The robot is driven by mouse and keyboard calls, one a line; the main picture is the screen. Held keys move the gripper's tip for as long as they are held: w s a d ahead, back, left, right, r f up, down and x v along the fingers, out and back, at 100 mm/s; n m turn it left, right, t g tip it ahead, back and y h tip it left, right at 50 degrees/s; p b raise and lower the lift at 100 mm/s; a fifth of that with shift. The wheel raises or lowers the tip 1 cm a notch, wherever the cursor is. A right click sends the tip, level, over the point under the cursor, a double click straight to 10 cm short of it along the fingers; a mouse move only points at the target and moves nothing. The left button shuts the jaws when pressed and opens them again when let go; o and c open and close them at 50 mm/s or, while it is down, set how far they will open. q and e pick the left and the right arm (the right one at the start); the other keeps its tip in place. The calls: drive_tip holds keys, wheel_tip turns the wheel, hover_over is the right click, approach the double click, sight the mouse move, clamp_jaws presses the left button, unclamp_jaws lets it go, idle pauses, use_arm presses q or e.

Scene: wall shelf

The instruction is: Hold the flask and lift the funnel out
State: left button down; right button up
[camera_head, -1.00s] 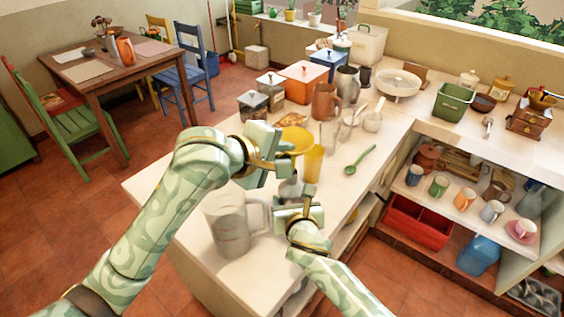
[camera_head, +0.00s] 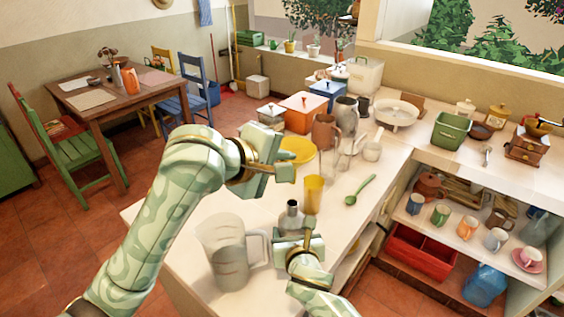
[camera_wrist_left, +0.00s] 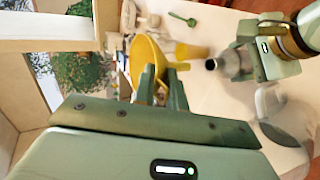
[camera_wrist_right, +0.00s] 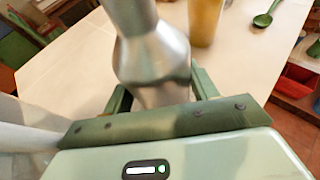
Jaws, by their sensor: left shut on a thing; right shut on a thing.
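My left gripper (camera_head: 283,171) is shut on the yellow funnel (camera_head: 298,149), above the counter and up and back from the flask. In the left wrist view, the funnel (camera_wrist_left: 146,58) is tilted between the fingers (camera_wrist_left: 161,84). The grey metal flask (camera_head: 292,214) stands with its open mouth clear of the funnel. My right gripper (camera_head: 299,238) is shut around the flask's lower body. In the right wrist view, the flask (camera_wrist_right: 152,45) sits upright between the fingers (camera_wrist_right: 162,97). Its base is hidden. The flask mouth also shows in the left wrist view (camera_wrist_left: 212,64).
A clear measuring jug (camera_head: 226,258) stands close left of the flask. A yellow cup (camera_head: 313,194) stands just behind it. A green spoon (camera_head: 360,189) lies to the right. Canisters and jugs, including an orange box (camera_head: 303,112), crowd the counter behind.

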drive_tip(key=o, duration=1.3)
